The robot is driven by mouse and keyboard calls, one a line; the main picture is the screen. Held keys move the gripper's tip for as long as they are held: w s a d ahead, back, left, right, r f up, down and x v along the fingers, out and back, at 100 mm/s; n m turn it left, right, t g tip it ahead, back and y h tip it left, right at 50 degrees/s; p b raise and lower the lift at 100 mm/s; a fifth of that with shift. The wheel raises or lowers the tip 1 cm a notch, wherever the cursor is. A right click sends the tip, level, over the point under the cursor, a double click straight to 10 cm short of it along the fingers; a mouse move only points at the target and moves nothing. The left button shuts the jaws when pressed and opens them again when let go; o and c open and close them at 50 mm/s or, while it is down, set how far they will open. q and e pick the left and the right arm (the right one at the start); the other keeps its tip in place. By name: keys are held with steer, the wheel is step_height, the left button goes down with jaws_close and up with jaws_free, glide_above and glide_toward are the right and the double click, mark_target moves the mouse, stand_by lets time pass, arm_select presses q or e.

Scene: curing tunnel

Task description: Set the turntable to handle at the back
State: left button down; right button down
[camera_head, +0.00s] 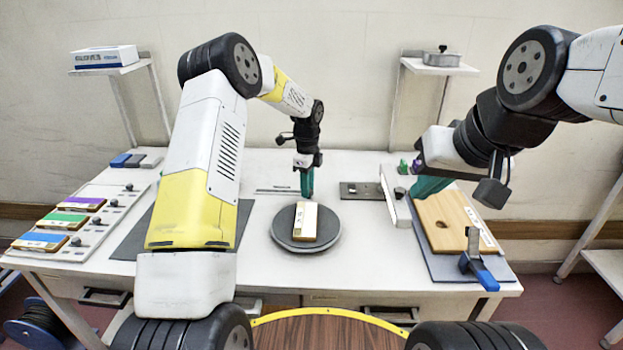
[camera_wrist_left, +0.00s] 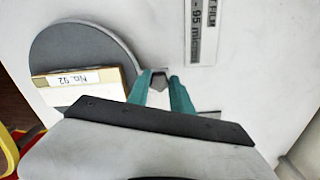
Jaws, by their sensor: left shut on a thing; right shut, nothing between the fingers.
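The turntable (camera_head: 284,240) is a dark grey disc on the white table, in front of my left arm; it also shows in the left wrist view (camera_wrist_left: 60,45). A cream block (camera_head: 306,222) with a printed label lies on it; in the wrist view its label (camera_wrist_left: 85,80) reads "No. 92". My left gripper (camera_head: 306,192) points down at the back edge of the disc. Its teal fingers (camera_wrist_left: 160,82) are shut on a small dark handle (camera_wrist_left: 160,78) at the disc's rim, mostly hidden in the head view. My right gripper (camera_head: 428,187) is shut and empty, above the wooden board at right.
The wooden board (camera_head: 440,218) lies on a grey mat with a blue-handled clamp (camera_head: 482,270) at its front. A white rail (camera_head: 393,195) stands right of the turntable. Colored blocks (camera_head: 63,222) lie in a tray at left. A dark mat (camera_head: 135,240) lies left of the turntable.

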arm_select(q)
steer(key=c, duration=1.1)
jaws_free()
steer(key=shift+c, duration=0.2)
steer(key=shift+r, duration=3.9)
steer(key=shift+r, duration=0.2)
steer(key=s+a+r+n+t, duration=0.35)
steer(key=s+r+n, duration=0.55)
steer(key=s+r, duration=0.75)
steer(key=s+a+n+t+h, duration=0.2)
steer(key=s+n, duration=0.9)
steer(key=s, duration=0.8)
steer(key=shift+s+a+r+n+t, duration=0.25)
steer(key=shift+a+n+t, duration=0.1)
steer(key=shift+a, duration=0.1)
